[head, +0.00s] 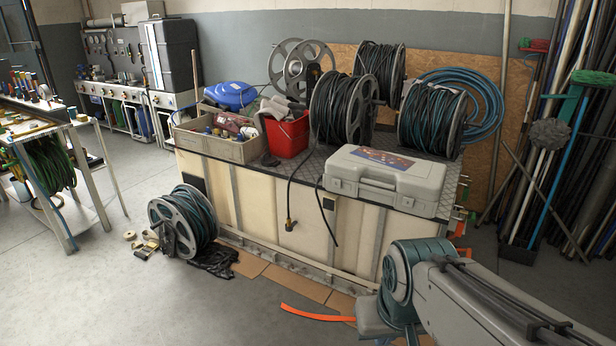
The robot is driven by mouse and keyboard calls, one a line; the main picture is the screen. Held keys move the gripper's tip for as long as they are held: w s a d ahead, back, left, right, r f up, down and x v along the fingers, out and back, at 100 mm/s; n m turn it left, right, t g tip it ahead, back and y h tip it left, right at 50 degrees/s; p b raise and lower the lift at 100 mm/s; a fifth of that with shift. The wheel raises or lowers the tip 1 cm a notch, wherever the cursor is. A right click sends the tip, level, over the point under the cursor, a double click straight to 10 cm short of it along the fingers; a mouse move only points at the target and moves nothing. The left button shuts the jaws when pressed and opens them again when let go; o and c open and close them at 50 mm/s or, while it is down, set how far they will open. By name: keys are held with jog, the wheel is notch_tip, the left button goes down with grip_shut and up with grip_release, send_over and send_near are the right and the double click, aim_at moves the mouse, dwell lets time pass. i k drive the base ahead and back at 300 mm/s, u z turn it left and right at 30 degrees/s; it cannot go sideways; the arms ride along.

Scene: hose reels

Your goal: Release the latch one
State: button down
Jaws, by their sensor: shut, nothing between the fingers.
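A closed light-grey plastic case (384,183) lies flat on the dark top of the crate-like bench (318,228), at its front right corner. It has a carry handle on its front side and a colourful label on its lid. The latches on its front side are too small to make out clearly, and I cannot tell which one is latch one. My arm reaches in from the lower right, in front of the bench and below the case. My gripper is not in view.
Cable reels (344,108), a blue hose coil (487,100), a red bucket (288,134) and an open box (222,142) crowd the bench top. A hose reel (184,222) stands on the floor at left. Long poles (566,130) lean at right. Floor at front left is clear.

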aim_at(336, 183)
jog(key=u, duration=0.45)
jog(key=i, duration=2.1)
jog(key=u, duration=0.1)
